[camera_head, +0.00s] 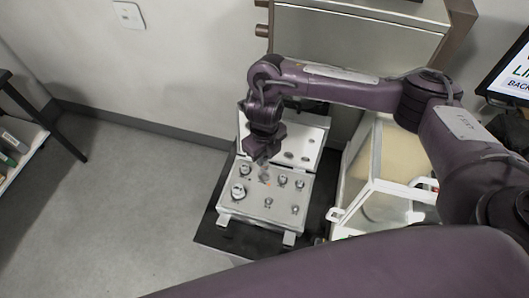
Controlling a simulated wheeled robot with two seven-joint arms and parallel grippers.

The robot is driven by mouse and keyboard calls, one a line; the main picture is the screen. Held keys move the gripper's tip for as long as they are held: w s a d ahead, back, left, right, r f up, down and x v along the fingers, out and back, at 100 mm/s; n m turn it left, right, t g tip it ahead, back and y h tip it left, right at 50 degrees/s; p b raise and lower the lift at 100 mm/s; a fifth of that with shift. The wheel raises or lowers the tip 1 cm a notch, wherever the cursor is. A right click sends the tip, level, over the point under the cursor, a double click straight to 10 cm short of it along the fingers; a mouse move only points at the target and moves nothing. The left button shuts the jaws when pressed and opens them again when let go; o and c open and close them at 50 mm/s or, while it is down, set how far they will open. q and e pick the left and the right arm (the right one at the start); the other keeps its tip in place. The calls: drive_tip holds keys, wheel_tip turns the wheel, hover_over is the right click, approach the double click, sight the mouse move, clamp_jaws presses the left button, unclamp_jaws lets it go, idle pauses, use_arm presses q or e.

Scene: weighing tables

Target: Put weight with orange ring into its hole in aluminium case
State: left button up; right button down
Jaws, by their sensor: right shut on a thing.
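The open aluminium case (257,217) stands on a dark table, its lid raised at the back. Several metal weights stand in its top plate, among them a larger one (238,191) at the left. My right gripper (263,168) points down over the middle of the case, shut on a small weight (265,179) with a hint of orange. The weight is at or just above the plate; I cannot tell whether it touches. The gripper partly hides the case's back row. My left gripper is not in view.
A glass-walled balance enclosure (372,187) stands close to the right of the case. A grey cabinet (355,40) is behind my right arm. A monitor (511,75) is at the far right, a shelf (22,150) at the far left. The floor at left is clear.

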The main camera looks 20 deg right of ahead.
wheel_tip(320, 180, down, 2)
drive_tip(key=shift+f+b, duration=0.25)
drive_tip(key=shift+b, duration=0.75)
drive_tip(key=shift+f+b, duration=1.05)
drive_tip(key=shift+f, duration=0.05)
drive_tip(key=shift+f, duration=0.15)
drive_tip(key=shift+f+b, duration=1.25)
drive_tip(key=shift+b, duration=0.1)
drive_tip(key=shift+s+f, duration=0.1)
drive_tip(key=shift+a, duration=0.1)
